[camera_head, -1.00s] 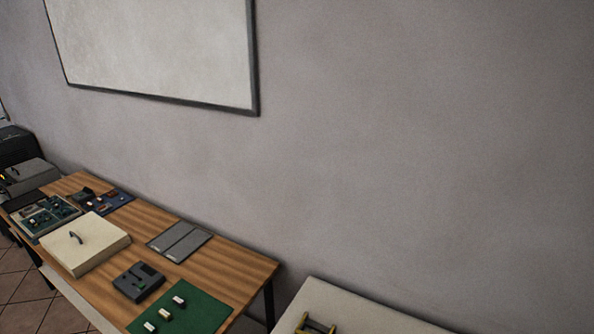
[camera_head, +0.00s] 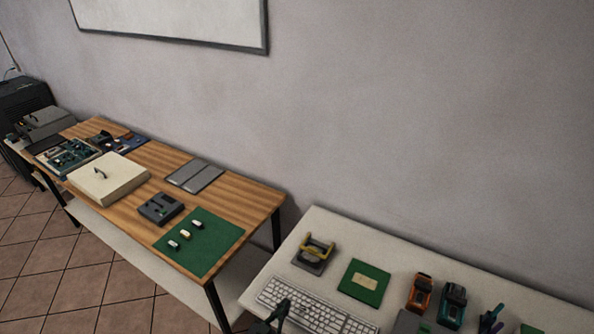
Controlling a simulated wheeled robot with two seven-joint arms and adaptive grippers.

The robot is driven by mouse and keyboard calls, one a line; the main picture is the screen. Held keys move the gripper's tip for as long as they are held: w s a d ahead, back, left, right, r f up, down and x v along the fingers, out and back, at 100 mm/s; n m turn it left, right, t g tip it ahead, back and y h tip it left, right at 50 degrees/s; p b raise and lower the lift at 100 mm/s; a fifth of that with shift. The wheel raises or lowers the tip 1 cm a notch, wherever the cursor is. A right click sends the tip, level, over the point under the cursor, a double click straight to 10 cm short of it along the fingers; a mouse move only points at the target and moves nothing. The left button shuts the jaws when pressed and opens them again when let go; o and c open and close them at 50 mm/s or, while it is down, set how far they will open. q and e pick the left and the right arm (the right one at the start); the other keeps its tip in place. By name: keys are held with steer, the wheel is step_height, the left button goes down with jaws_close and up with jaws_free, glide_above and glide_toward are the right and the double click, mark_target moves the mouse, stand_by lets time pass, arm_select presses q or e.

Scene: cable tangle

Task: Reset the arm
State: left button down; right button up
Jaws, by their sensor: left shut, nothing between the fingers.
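My left gripper (camera_head: 279,314) shows at the bottom edge of the head view as a small dark shape in front of the white keyboard (camera_head: 318,312). It is shut and empty. Only its tip end shows; the rest of the arm is below the picture. My right gripper is not in view.
The pale table (camera_head: 325,223) at right bears a yellow-handled device (camera_head: 316,252), a green board (camera_head: 364,283), an orange tool (camera_head: 420,292) and a teal tool (camera_head: 453,304). A wooden table (camera_head: 235,195) with several devices stands at left. A whiteboard (camera_head: 180,15) hangs on the wall.

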arm_select(q)
steer(key=s+a+f+n+g+y, duration=0.2)
steer(key=s+a+f+y, duration=0.15)
steer(key=a, duration=0.55)
steer(key=s+a+f+n+g+y, duration=0.1)
steer(key=s+a+f+y, duration=0.15)
steer(key=s+a, duration=0.4)
steer(key=s+a+f+n+g+y, duration=0.2)
steer(key=s+a+g, duration=0.5)
steer(key=s+a, duration=1.1)
steer(key=s+d+f+m+g+h, duration=0.1)
steer(key=s+d+f, duration=0.1)
steer(key=f, duration=1.2)
steer(key=s+d+f, duration=0.1)
steer(key=d+f, duration=0.1)
steer(key=f, duration=1.3)
steer(key=s+f+g, duration=0.1)
steer(key=s+f, duration=1.7)
steer(key=s, duration=0.2)
steer(key=shift+a+f+m+g, duration=0.2)
steer(key=shift+f+m+g, duration=0.1)
steer(key=shift+m+g, duration=0.1)
